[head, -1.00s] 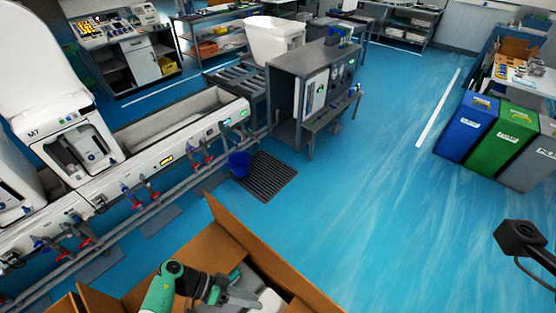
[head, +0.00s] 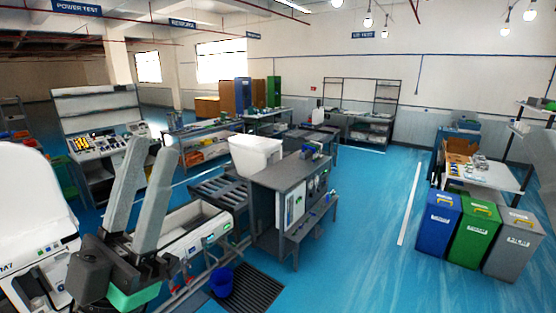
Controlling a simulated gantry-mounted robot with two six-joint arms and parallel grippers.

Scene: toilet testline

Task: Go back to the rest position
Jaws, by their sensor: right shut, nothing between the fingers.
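My left gripper (head: 151,147) is raised close to the camera at the lower left. Its two long grey fingers point up, with a gap between their tips, so it is open. I see nothing between them. Its base is green, with a dark block beside it. It appears in front of the testline and hides part of it. My right gripper is not in view.
The testline trough (head: 212,228) and a white toilet (head: 30,190) lie at the left. A grey cabinet (head: 270,210) stands mid-floor, with a blue bucket (head: 221,281) in front. Blue (head: 438,225), green (head: 474,238) and grey (head: 514,247) bins stand right. Blue floor between is clear.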

